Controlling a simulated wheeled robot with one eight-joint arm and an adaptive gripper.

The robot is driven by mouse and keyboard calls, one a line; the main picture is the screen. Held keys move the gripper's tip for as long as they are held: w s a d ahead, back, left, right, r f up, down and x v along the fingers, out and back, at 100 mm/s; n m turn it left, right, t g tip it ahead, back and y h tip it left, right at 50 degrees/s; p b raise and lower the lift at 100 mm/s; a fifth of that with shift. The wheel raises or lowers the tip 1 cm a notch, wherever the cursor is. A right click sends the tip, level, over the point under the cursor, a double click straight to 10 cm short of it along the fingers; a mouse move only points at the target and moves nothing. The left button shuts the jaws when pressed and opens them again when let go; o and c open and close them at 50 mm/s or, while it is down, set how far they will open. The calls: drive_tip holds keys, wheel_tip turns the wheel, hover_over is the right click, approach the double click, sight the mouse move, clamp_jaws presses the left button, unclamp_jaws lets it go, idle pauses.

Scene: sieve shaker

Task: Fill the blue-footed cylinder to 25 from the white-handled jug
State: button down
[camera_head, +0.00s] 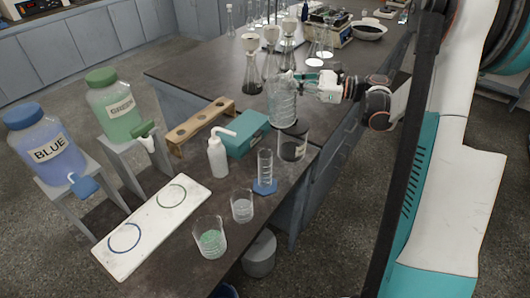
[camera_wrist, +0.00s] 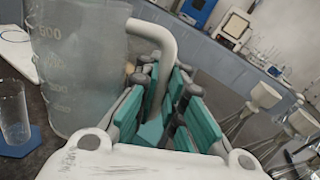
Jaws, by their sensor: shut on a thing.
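The white-handled jug (camera_head: 283,104) is a clear graduated vessel, roughly upright near the right edge of the bench. My gripper (camera_head: 312,87) reaches it from the right. In the wrist view, the teal fingers of my gripper (camera_wrist: 160,100) are shut around the white handle (camera_wrist: 165,50) of the jug (camera_wrist: 78,65). Its liquid level is not clear. The blue-footed cylinder (camera_head: 265,165) stands upright on the bench, nearer the camera than the jug and apart from it. It also shows at the left of the wrist view (camera_wrist: 13,112); its scale is too small to read.
A teal box (camera_head: 245,137), a white wash bottle (camera_head: 217,157) and a wooden rack (camera_head: 200,122) are to the left. Two beakers (camera_head: 242,208) (camera_head: 209,238) stand in front. Flasks with funnels (camera_head: 252,70) stand behind.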

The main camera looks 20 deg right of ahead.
sight(292, 86)
drive_tip(key=shift+s+a+r+n+h+p, duration=0.4)
drive_tip(key=shift+s+a+r+n+p, duration=0.45)
drive_tip(key=shift+n, duration=0.45)
drive_tip(key=shift+s+a+f+n, duration=0.4)
drive_tip(key=shift+f+n, duration=0.05)
drive_tip(key=shift+n, duration=0.15)
drive_tip(key=shift+s+a+f+n, duration=0.2)
drive_tip(key=shift+s+a+n, duration=0.1)
drive_tip(key=shift+s+a+r+n+p, duration=0.15)
drive_tip(key=shift+r+n+p, duration=0.1)
drive_tip(key=shift+r+p, duration=0.1)
drive_tip(key=shift+s+a+r+n+p, duration=0.1)
drive_tip(key=shift+s+r+n+p, duration=0.05)
drive_tip(key=shift+r+n+p, duration=0.15)
idle(2.2)
drive_tip(key=shift+f, duration=0.1)
